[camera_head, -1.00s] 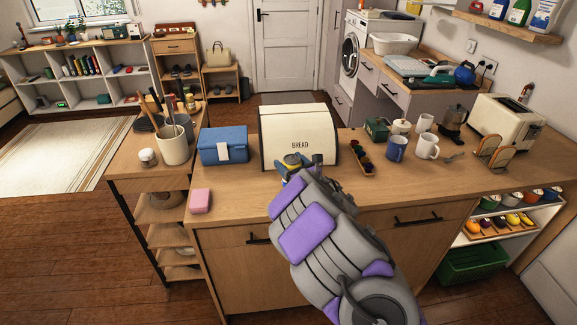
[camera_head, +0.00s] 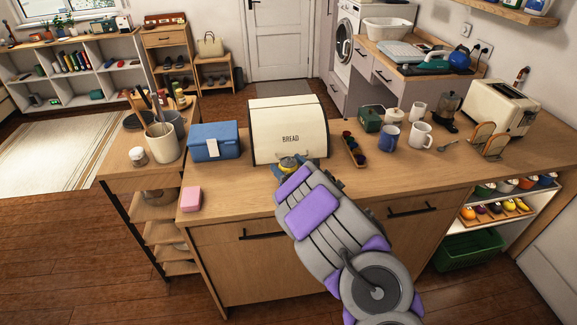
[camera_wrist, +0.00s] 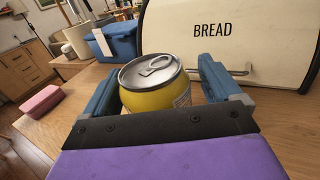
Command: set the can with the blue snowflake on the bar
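A yellow can (camera_wrist: 155,98) with a silver pull-tab top stands upright between my gripper's blue fingers in the wrist view. A small gap shows at its right side, so the fingers look open around it. No blue snowflake shows on the visible side, and its lower part is hidden by my gripper. In the head view the can (camera_head: 288,163) is partly hidden behind my gripper (camera_head: 286,168), in front of the bread box. The wooden counter (camera_head: 235,203), perhaps the bar, lies under them.
The cream bread box (camera_head: 288,128) is close behind the can. A blue box (camera_head: 214,141) and a pink block (camera_head: 191,198) are to the left. A tray of dark items (camera_head: 355,152), a blue mug (camera_head: 390,137) and a white mug (camera_head: 420,136) are to the right. The counter's front right is clear.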

